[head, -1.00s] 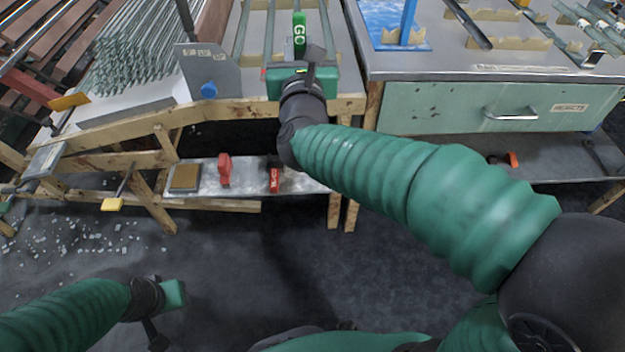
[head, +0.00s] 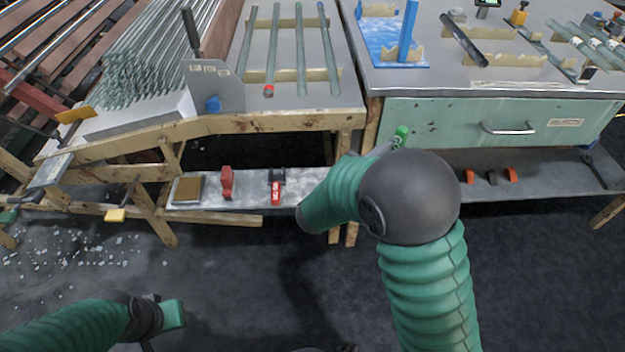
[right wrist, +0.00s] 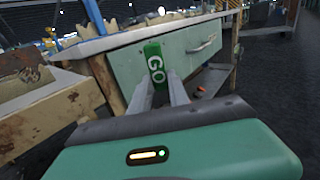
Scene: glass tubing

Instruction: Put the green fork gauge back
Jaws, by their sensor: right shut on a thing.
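The green fork gauge (head: 401,135), a green handle end marked GO, sticks out past my right arm in front of the pale green drawer in the head view. In the right wrist view the gauge (right wrist: 155,62) sits upright between the two finger tips of my right gripper (right wrist: 160,88), which is shut on it. In the head view my arm hides most of that gripper. The fork end of the gauge is not clear to see. My left gripper (head: 172,314) hangs low at the left over the floor, away from the tables; its jaws are not clear.
A low shelf (head: 250,190) under the wooden bench holds a brown block (head: 187,190), a red clamp-like piece (head: 227,182) and a red-labelled gauge (head: 276,187). Glass tubes (head: 302,50) lie on the bench above. The drawer (head: 470,125) with its handle is at the right.

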